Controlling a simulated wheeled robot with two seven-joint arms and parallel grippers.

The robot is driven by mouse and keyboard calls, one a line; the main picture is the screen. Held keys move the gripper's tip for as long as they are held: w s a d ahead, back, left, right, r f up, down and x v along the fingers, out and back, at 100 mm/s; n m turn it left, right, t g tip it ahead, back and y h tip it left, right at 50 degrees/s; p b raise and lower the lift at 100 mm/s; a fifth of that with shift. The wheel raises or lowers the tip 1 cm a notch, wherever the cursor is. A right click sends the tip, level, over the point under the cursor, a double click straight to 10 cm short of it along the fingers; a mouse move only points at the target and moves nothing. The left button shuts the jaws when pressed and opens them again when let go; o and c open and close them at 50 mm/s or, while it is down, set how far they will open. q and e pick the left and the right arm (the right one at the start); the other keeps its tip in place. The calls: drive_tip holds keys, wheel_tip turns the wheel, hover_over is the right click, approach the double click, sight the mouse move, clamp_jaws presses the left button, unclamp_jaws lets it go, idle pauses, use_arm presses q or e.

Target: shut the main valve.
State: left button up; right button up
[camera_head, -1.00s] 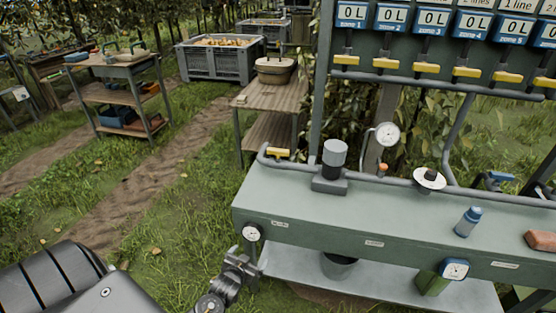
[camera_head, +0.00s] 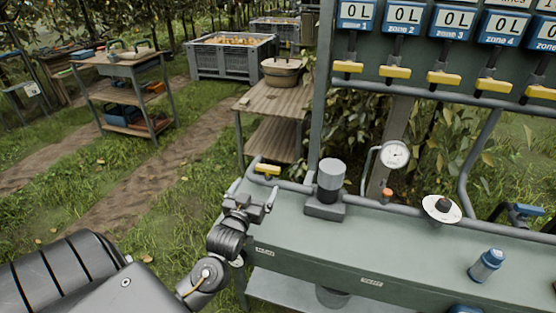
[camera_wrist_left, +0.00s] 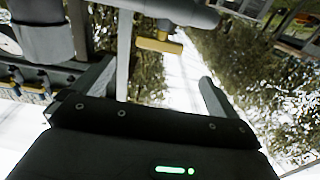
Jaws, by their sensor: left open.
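A valve with a yellow handle (camera_head: 267,169) sits at the left end of the grey pipe along the back of the green bench. Its handle also shows in the left wrist view (camera_wrist_left: 160,46), ahead of the fingers and between them. My left gripper (camera_head: 252,191) is over the bench's left end, just in front of this handle, open and empty. Its two fingers stand wide apart in the left wrist view (camera_wrist_left: 158,88), and I see no contact with the handle. No label naming the main valve is readable. My right gripper is out of view.
A grey cylinder on a block (camera_head: 331,182) stands on the bench right of the gripper. Further right are a gauge (camera_head: 395,154), a white disc (camera_head: 441,209) and a blue bottle (camera_head: 487,265). Several yellow zone handles hang above. A wooden table (camera_head: 270,103) stands behind.

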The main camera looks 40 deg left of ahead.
sight(267, 169)
use_arm(q)
drive_tip(key=p+x, duration=0.1)
drive_tip(key=x, duration=0.9)
drive_tip(key=shift+r, duration=0.15)
drive_tip(key=shift+w+a, duration=0.2)
drive_tip(key=shift+w, duration=0.35)
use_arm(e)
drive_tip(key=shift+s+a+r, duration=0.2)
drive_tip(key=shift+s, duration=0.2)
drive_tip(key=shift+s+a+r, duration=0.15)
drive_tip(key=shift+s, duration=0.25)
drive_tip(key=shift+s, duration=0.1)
use_arm(q)
drive_tip(key=shift+c, duration=0.6)
drive_tip(key=c, duration=0.9)
drive_tip(key=shift+o, duration=0.2)
